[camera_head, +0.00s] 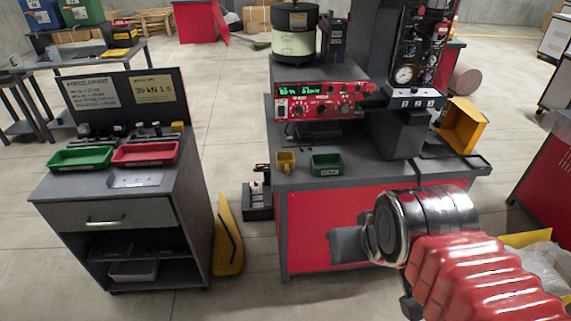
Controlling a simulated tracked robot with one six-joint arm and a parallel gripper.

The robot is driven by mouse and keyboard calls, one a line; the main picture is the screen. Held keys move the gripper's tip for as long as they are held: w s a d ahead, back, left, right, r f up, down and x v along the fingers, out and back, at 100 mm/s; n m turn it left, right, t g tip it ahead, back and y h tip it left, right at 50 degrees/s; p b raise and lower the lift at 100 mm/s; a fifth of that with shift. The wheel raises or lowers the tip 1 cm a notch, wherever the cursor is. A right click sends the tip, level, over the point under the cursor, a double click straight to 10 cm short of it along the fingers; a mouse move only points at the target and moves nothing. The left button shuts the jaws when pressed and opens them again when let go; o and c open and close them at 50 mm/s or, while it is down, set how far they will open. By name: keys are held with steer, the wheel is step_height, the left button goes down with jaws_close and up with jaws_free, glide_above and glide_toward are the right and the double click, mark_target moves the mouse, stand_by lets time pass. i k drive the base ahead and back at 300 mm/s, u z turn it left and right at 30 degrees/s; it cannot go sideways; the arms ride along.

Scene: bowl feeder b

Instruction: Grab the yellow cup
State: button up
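The yellow cup (286,162) stands upright near the front left edge of the grey workbench top (360,178). A small green bin (327,164) is just right of it, with a narrow gap between. My arm, with a metal joint and red ribbed sleeve, comes in from the lower right. A grey part that seems to be my gripper (349,246) shows in front of the bench's red panel, lower than the cup and to its right. Its fingers are not clear, so I cannot tell whether it is open or shut. Nothing covers the cup.
A red control panel (322,101) and a tall dark machine (401,128) stand behind the cup. A yellow bin (463,126) lies at the right. A grey cabinet (110,214) holds green and red trays at left. A tilted yellow item (227,240) stands on the floor between.

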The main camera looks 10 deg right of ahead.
mark_target(284, 159)
steer(key=k, duration=0.65)
steer(key=u, duration=0.45)
steer(key=i, duration=0.8)
steer(key=u, duration=0.95)
steer(key=i, duration=1.7)
steer(key=z, duration=0.05)
